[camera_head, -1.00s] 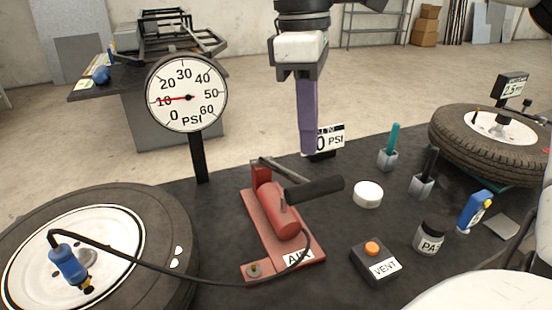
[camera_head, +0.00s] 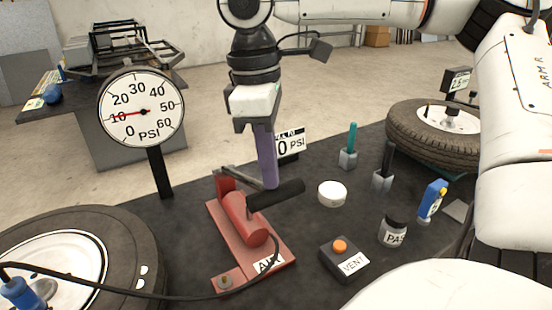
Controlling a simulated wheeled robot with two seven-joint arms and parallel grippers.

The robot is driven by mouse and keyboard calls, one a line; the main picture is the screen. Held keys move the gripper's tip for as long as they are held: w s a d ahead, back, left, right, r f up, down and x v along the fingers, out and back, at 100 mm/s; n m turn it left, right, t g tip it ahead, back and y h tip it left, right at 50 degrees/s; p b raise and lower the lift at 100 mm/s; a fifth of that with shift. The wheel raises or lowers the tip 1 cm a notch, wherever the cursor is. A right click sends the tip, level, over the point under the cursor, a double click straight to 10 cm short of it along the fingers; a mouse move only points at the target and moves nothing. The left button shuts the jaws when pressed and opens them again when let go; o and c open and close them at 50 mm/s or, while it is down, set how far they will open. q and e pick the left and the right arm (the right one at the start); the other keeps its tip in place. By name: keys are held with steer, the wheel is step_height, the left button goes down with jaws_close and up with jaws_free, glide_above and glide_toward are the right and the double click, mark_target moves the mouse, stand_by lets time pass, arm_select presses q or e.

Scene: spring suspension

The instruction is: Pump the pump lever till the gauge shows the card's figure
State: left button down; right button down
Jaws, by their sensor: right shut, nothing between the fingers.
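The red pump (camera_head: 246,232) stands on the dark bench top, with its black-gripped lever (camera_head: 275,194) raised and pointing right. My right gripper (camera_head: 269,186) is shut and empty, its purple fingers pointing down at the lever's grip. The fingertips overlap the grip's far edge in the picture; I cannot tell if they touch. The round gauge (camera_head: 142,107) on a black post reads about 10 PSI. The card (camera_head: 293,144) behind my fingers shows "0 PSI"; its leading digit is hidden. My left gripper is not in view.
A VENT box (camera_head: 345,262) with an orange button, a white round lid (camera_head: 332,194) and a labelled jar (camera_head: 393,232) stand right of the pump. A wheel (camera_head: 90,230) lies at the left, joined by a black hose. Another tyre (camera_head: 440,140) lies at the back right.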

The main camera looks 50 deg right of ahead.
mark_target(270, 196)
steer(key=shift+f, duration=0.65)
steer(key=shift+s+f, duration=0.1)
steer(key=shift+f, duration=2.15)
steer(key=shift+r, duration=0.1)
